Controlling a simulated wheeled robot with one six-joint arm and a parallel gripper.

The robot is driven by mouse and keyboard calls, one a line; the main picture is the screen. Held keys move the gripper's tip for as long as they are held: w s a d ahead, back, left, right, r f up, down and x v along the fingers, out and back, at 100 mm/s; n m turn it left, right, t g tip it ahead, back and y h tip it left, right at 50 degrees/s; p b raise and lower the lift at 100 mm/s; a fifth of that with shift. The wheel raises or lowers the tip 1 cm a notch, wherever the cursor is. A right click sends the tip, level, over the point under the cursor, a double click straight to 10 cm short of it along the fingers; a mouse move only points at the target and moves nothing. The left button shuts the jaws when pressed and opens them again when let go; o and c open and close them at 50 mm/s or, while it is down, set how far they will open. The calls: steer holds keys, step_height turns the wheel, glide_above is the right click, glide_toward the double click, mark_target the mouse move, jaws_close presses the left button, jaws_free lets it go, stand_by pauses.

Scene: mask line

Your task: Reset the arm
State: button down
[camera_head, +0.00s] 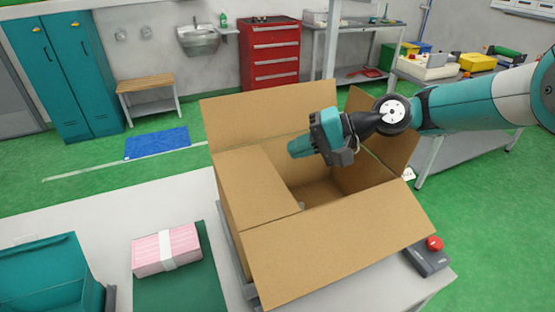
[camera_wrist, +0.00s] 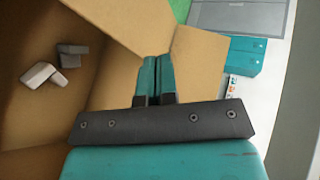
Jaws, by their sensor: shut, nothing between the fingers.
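My arm reaches in from the right in the head view. In the wrist view, small pale grey pieces (camera_wrist: 43,74) lie inside the box, to the left of the fingers. The box stands on the pale table with its flaps spread outward. Much of its inside is hidden in the head view.
A pink pack with a white band (camera_head: 167,249) lies on a dark green mat (camera_head: 180,293) left of the box. A teal bin (camera_head: 45,275) is at the far left. A red button on a dark base (camera_head: 430,257) sits by the right table edge.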

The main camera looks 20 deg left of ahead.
steer(key=s+d+r+n+t+h, duration=0.1)
steer(key=s+d+r, duration=0.15)
steer(key=d, duration=0.25)
steer(key=s+d+r+t+h+b, duration=0.1)
steer(key=s+d+r+h, duration=0.15)
steer(key=d, duration=0.35)
steer(key=s+d+r+n+t, duration=0.1)
steer(key=s+d+r, duration=0.1)
steer(key=d+r, duration=0.25)
steer(key=s+d+f+n+h, duration=0.1)
steer(key=s+d+f+h, duration=0.1)
steer(key=s+d, duration=0.5)
steer(key=s+d+f+t+h, duration=0.1)
steer(key=s+d+f+h, duration=0.1)
steer(key=s+d, duration=0.5)
steer(key=shift+s+d+n, duration=0.3)
steer(key=shift+s+n, duration=0.1)
steer(key=shift+s, duration=0.25)
steer(key=shift+s+h, duration=0.1)
steer(key=shift+h, duration=0.15)
